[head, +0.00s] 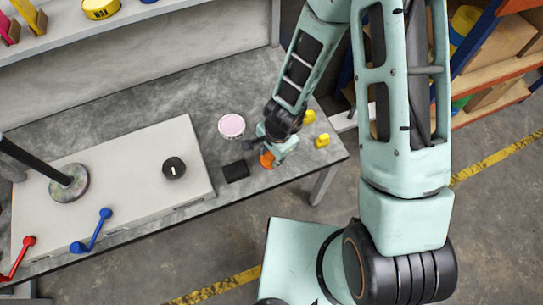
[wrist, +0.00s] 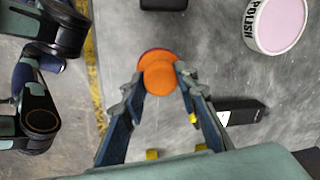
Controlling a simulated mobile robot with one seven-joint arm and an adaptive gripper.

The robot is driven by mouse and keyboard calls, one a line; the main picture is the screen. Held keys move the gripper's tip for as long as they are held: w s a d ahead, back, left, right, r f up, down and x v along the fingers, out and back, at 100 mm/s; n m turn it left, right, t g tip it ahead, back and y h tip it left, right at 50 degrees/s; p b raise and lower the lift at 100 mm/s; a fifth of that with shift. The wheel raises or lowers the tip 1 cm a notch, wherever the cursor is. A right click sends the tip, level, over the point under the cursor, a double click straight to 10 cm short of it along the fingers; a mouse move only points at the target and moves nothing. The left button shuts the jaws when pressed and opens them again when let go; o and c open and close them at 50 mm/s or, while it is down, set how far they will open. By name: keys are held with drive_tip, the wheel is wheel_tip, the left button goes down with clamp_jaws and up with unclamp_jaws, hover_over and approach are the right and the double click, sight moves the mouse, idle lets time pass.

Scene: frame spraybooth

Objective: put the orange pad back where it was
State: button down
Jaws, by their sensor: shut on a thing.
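The orange pad (head: 267,160) is held at the tip of my gripper (head: 270,150), near the right front of the grey bench. In the wrist view the orange pad (wrist: 160,76) lies between the two fingertips of my gripper (wrist: 160,85), which close on its sides. It looks round, with a second orange round part and a purple rim beyond it. I cannot tell whether these are one piece. The pad is close to the bench's front edge; whether it touches the bench is unclear.
A pink-topped polish tin (head: 231,126) and a black block (head: 236,171) stand left of the gripper. Small yellow pieces (head: 322,140) lie to its right. A black box (wrist: 240,110) is nearby in the wrist view. A white panel (head: 110,185) with a black knob covers the left bench.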

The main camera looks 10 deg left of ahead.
drive_tip(key=c, duration=1.3)
unclamp_jaws()
drive_tip(key=shift+f, duration=0.15)
drive_tip(key=shift+o, duration=0.2)
wheel_tip(320, 180, up, 12)
drive_tip(key=s+d+p, duration=0.1)
drive_tip(key=p, duration=0.5)
drive_tip(key=shift+s+d, duration=0.2)
drive_tip(key=shift+d, duration=0.05)
